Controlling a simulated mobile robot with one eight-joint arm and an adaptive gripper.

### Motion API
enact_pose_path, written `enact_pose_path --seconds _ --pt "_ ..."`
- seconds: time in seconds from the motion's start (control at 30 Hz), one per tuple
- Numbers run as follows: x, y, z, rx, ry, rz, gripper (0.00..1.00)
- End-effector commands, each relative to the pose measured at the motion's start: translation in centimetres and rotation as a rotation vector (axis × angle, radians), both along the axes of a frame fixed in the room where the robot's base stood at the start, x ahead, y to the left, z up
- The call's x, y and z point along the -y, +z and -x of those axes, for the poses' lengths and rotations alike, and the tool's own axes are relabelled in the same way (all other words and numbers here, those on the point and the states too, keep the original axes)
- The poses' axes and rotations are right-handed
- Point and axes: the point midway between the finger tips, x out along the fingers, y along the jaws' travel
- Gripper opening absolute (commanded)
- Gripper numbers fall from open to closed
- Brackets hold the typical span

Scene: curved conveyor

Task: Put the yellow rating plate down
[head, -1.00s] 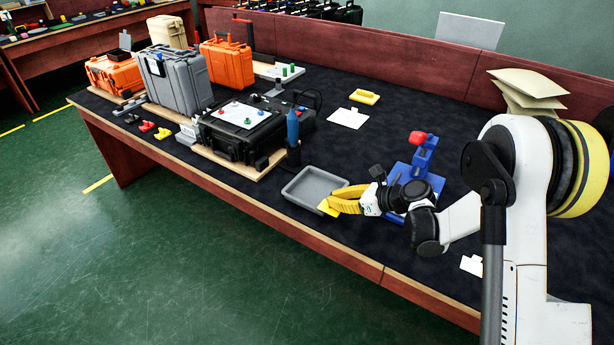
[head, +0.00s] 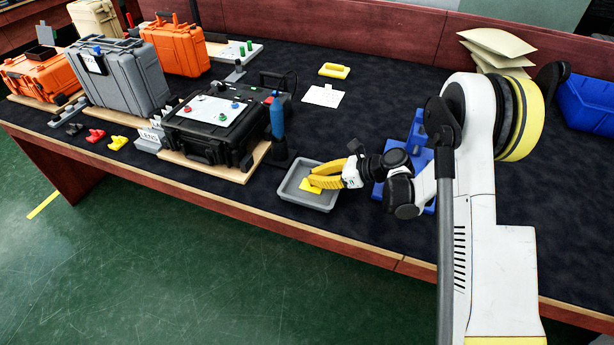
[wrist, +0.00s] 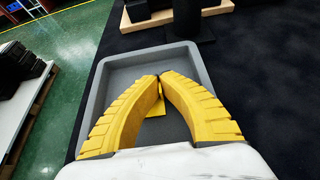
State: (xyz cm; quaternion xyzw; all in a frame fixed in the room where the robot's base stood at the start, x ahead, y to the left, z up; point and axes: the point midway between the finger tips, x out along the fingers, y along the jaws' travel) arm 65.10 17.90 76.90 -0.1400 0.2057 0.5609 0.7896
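The yellow rating plate (head: 311,186) is low inside the grey tray (head: 328,204), at the tips of my gripper (head: 314,180). In the wrist view, the yellow fingers of my gripper (wrist: 159,78) come together at their tips, over the grey tray (wrist: 211,82). Part of the yellow plate (wrist: 156,108) shows between and below them; the fingers hide the rest. My gripper appears shut on the plate. I cannot tell whether the plate touches the tray floor.
A black case (head: 215,130) with a control panel stands left of the tray. A blue bottle (head: 277,118) stands just behind it. A blue fixture (head: 414,150) is right of my gripper. The table's front edge (head: 300,233) runs close before the tray.

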Motion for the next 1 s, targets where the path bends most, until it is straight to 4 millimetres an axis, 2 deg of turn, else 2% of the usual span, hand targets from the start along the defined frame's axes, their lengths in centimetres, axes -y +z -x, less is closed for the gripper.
enact_pose_path --seconds 0.3,0.4,0.77,1.0 --pt "0.0 -0.2 0.0 0.0 -0.001 0.0 0.0" --pt "0.0 -0.2 0.0 0.0 -0.001 0.0 0.27" --pt "0.1 0.2 0.0 0.0 -0.001 0.0 0.27" --pt "3.7 2.6 1.2 0.0 -0.006 0.0 0.27"
